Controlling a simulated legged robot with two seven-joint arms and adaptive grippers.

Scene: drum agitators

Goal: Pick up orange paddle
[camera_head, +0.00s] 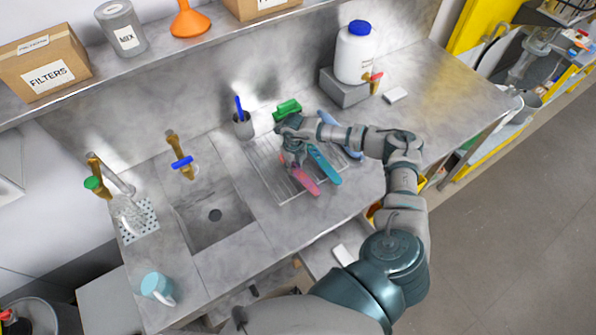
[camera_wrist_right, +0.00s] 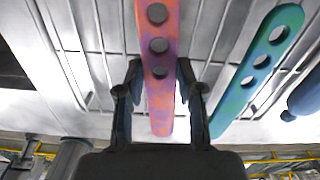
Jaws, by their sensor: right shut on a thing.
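The orange paddle (camera_head: 306,184) looks pinkish-orange with a purple tint, and lies on the wire drying rack beside the sink. In the wrist view the paddle (camera_wrist_right: 161,105) shows a row of round holes and runs between the two fingers of my right gripper (camera_wrist_right: 157,78). In the head view my right gripper (camera_head: 293,161) is over the paddle's far part and hides it. It is shut on the paddle, which still appears at rack level; I cannot tell whether it is lifted clear. My left gripper is not in view.
A teal paddle (camera_head: 324,164) lies just right of the held one; it also shows in the wrist view (camera_wrist_right: 262,62). A blue paddle (camera_head: 350,148) is farther right, partly behind my arm. A green item (camera_head: 287,109) and a grey cup (camera_head: 243,128) stand behind the rack (camera_head: 268,160).

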